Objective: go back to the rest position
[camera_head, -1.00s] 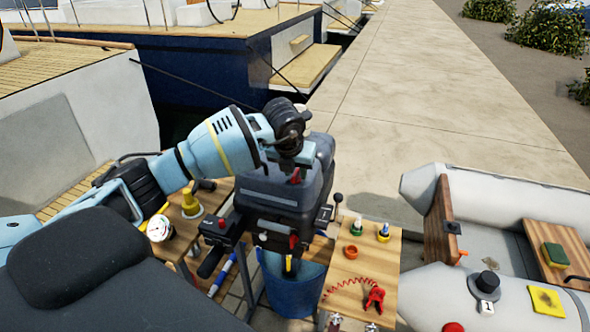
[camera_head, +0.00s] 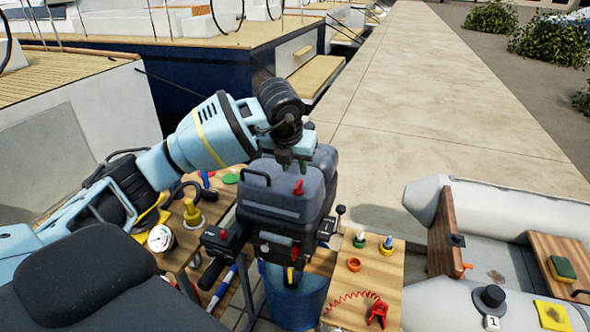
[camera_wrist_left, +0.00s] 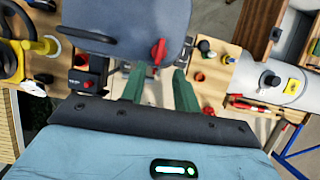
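My left arm comes in from the left in the head view, and its gripper (camera_head: 293,163) hangs over the top of the grey outboard motor (camera_head: 285,200). In the left wrist view the two green fingers of the gripper (camera_wrist_left: 158,72) stand apart with nothing between them. The motor's grey cowl (camera_wrist_left: 125,25) and a red lever (camera_wrist_left: 158,50) lie beyond the fingertips. I cannot tell how large the gap to the cowl is. My right gripper shows in neither view.
A wooden shelf (camera_head: 400,258) right of the motor holds small bottles, an orange cup and a red clip (camera_head: 377,312). A gauge (camera_head: 161,238) and yellow fitting (camera_head: 192,212) sit on the left. A blue bucket (camera_head: 295,300) is below; a grey dinghy (camera_head: 500,190) is right.

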